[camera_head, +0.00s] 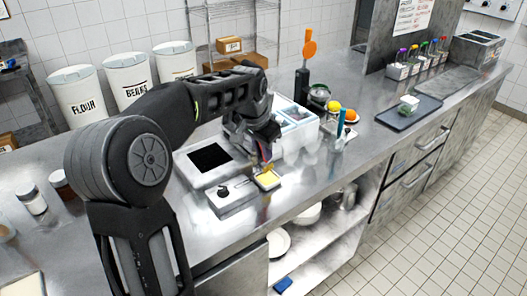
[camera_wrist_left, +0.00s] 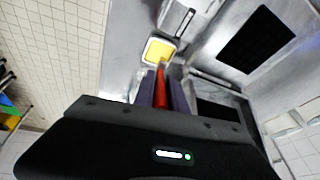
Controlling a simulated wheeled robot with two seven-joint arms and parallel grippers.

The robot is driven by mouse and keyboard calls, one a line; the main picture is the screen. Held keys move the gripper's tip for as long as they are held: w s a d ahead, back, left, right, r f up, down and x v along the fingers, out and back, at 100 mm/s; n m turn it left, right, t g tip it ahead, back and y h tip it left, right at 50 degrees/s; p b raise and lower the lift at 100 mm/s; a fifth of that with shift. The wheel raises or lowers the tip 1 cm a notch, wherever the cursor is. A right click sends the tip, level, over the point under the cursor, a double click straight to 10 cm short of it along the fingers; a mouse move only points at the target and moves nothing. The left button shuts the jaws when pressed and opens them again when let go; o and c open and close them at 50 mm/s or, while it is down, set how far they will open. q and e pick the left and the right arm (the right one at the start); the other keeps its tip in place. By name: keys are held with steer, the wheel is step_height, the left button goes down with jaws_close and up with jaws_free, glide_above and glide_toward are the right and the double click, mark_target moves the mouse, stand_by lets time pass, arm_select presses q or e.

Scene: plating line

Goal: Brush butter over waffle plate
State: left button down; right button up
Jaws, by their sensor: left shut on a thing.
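My left gripper (camera_head: 263,160) is shut on a thin red-handled tool (camera_wrist_left: 162,88), which looks like the brush. The tool points toward a small square dish of yellow butter (camera_head: 268,179), just below the gripper. The butter also shows in the left wrist view (camera_wrist_left: 157,51). I cannot tell whether the brush tip touches it. A flat black square plate in a pale frame (camera_head: 210,157), likely the waffle plate, lies to the left of the gripper. It shows at upper right in the left wrist view (camera_wrist_left: 257,40). My right gripper is not in view.
A grey unit with a dark knob (camera_head: 230,197) sits in front of the black plate. A white and blue container (camera_head: 297,128) stands right behind the gripper. A dark tray (camera_head: 408,113) lies farther right. The counter's front edge is close to the butter dish.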

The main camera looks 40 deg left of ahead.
arm_select(q)
steer(key=shift+r+p, duration=1.45)
steer(key=shift+r, duration=0.8)
steer(key=shift+w+a+f+n+y, duration=0.1)
steer(key=shift+n+y, duration=0.2)
steer(key=shift+n, duration=0.5)
steer(key=shift+a+f+n, duration=0.1)
steer(key=shift+f+n, duration=0.1)
steer(key=shift+n, duration=0.2)
steer(key=w+d+f, duration=0.1)
steer(key=d+f, duration=0.2)
steer(key=d, duration=0.8)
steer(key=w+d+f+m, duration=0.1)
steer(key=d+f, duration=0.3)
steer(key=d, duration=0.8)
steer(key=shift+w, duration=0.45)
